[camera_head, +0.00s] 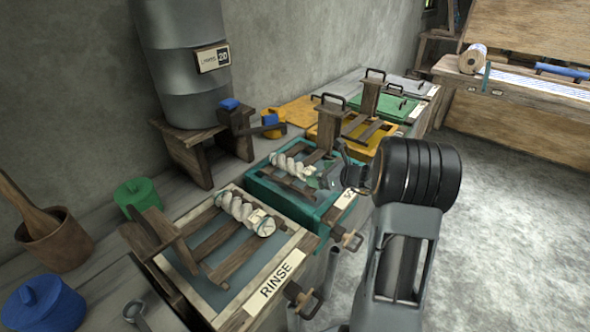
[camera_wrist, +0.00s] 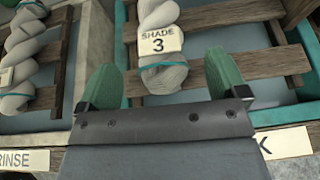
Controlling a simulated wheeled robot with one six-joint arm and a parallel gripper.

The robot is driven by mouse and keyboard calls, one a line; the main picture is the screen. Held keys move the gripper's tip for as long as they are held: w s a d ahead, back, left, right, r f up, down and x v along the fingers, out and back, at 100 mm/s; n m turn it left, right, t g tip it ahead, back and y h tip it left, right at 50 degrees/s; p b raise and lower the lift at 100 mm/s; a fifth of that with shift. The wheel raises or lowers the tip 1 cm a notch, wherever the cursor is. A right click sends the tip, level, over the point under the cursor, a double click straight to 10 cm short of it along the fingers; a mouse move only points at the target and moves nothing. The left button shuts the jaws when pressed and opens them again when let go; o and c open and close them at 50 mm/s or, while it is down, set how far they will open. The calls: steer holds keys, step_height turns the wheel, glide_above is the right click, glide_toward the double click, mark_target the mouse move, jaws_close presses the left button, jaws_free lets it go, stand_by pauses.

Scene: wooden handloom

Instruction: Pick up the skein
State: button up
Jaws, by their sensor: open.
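A pale grey twisted skein (camera_head: 292,166) lies on the wooden slats of the teal-rimmed tray (camera_head: 262,193). In the wrist view this skein (camera_wrist: 158,14) has a teal tie near its end and a tag reading SHADE 3 (camera_wrist: 160,40). My gripper (camera_wrist: 163,82) is open, its two green fingers on either side of the skein's near end, with gaps on both sides. I cannot tell how far above it they are. In the head view my gripper (camera_head: 328,178) is at the tray's right side. A second pale skein (camera_head: 243,212) lies on the RINSE tray.
The RINSE tray (camera_head: 277,281) stands nearer, left of the teal tray. A yellow tray (camera_head: 385,134) and a green tray (camera_head: 392,108) stand beyond. A metal cylinder (camera_head: 182,55) sits on a wooden stand behind. Upright wooden handles rise from the trays. The floor at right is clear.

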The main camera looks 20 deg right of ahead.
mark_target(312, 171)
steer(key=x, duration=0.4)
steer(key=shift+a, duration=0.1)
steer(key=shift+r, duration=0.1)
steer(key=shift+c, duration=0.4)
steer(key=c, duration=1)
steer(key=shift+r, duration=0.1)
